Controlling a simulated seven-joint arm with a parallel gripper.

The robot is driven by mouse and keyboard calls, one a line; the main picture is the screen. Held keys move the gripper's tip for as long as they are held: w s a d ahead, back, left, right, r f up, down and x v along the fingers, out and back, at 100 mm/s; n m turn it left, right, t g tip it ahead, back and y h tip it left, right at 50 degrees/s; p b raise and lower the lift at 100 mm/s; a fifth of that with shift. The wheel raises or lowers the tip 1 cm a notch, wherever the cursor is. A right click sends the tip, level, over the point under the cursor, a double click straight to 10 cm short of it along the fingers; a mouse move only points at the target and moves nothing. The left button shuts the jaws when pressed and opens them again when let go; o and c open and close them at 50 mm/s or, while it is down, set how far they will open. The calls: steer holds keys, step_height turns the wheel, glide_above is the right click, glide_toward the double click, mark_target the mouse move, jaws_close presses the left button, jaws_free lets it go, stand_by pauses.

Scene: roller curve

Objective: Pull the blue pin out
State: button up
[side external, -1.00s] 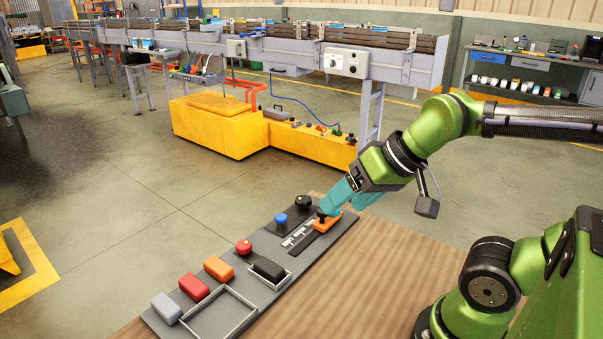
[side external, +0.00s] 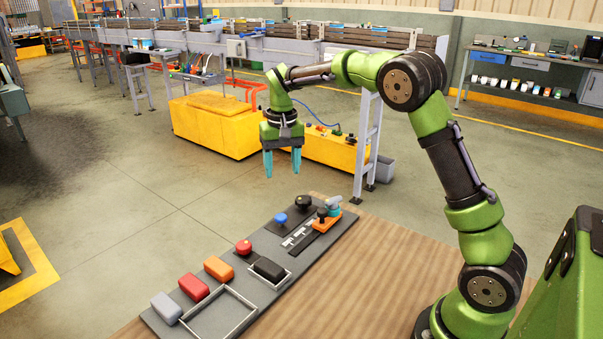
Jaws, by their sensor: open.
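The blue pin (side external: 280,218) shows as a small round blue knob, seated in the dark upper part of the grey board (side external: 188,337). A black knob (side external: 304,202) is just to its right. My gripper (side external: 282,174) is raised in the air with its two teal fingers pointing down, open and empty. In the picture it is above the blue pin, with a clear gap between the fingertips and the knob. The pin's shaft is hidden below its head.
An orange slider (side external: 326,223) with a black knob and a grey-teal part is right of the pin. A red knob (side external: 243,247), a black block (side external: 269,269) and red, orange and grey blocks sit nearer the front. The wooden table (side external: 335,290) is clear to the right.

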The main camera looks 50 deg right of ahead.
mark_target(281, 217)
steer(key=f, duration=1)
steer(key=w+f, duration=0.1)
steer(key=f, duration=0.4)
steer(key=shift+w+d, duration=0.1)
steer(key=shift+r, duration=0.1)
jaws_close()
